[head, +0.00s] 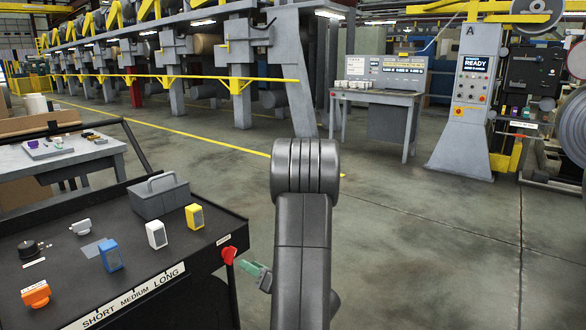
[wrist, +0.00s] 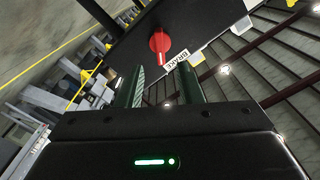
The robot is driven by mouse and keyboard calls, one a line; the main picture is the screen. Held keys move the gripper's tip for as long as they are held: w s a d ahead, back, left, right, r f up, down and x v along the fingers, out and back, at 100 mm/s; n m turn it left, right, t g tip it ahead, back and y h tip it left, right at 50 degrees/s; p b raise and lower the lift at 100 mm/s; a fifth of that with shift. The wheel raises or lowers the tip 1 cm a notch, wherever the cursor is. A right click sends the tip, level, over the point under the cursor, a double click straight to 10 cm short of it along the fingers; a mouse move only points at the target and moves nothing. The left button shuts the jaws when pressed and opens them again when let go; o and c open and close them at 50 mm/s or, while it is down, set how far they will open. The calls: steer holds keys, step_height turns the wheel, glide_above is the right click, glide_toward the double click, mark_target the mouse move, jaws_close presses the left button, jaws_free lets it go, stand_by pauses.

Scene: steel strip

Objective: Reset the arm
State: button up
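My arm stands in the middle of the head view, and my gripper (head: 252,268) shows partly beside it, low down. In the wrist view my gripper (wrist: 160,84) has its two green-grey fingers apart with nothing between them. A red knob (wrist: 159,42) with a white label reading BRAKE (wrist: 176,59) lies beyond the fingertips, on the edge of a dark cart. In the head view the red knob (head: 229,255) sits at the cart's right corner, just left of my fingertips. The fingers look apart from it, but the exact gap is hard to tell.
The black cart (head: 215,225) holds a grey toolbox (head: 160,198), yellow (head: 194,216), white (head: 156,235) and blue (head: 110,256) blocks, and an orange piece (head: 35,294). A console desk (head: 375,95) and grey pillar (head: 465,110) stand behind. The floor at right is clear.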

mark_target(234, 256)
steer(key=x, duration=0.6)
steer(key=shift+w+a, duration=0.2)
steer(key=shift+a, duration=0.1)
steer(key=v, duration=1.4)
steer(key=x, duration=1.4)
steer(key=shift+a+b, duration=0.2)
steer(key=shift+b, duration=0.1)
steer(key=shift+d+n+b, duration=0.2)
steer(key=shift+n+b, duration=0.35)
steer(key=shift+n, duration=0.45)
steer(key=n+b, duration=0.1)
steer(key=n, duration=0.2)
steer(key=shift+s, duration=0.1)
steer(key=n+b, duration=0.1)
steer(key=n, duration=0.2)
steer(key=shift+a, duration=0.1)
steer(key=shift+n, duration=0.3)
steer(key=shift+r, duration=0.1)
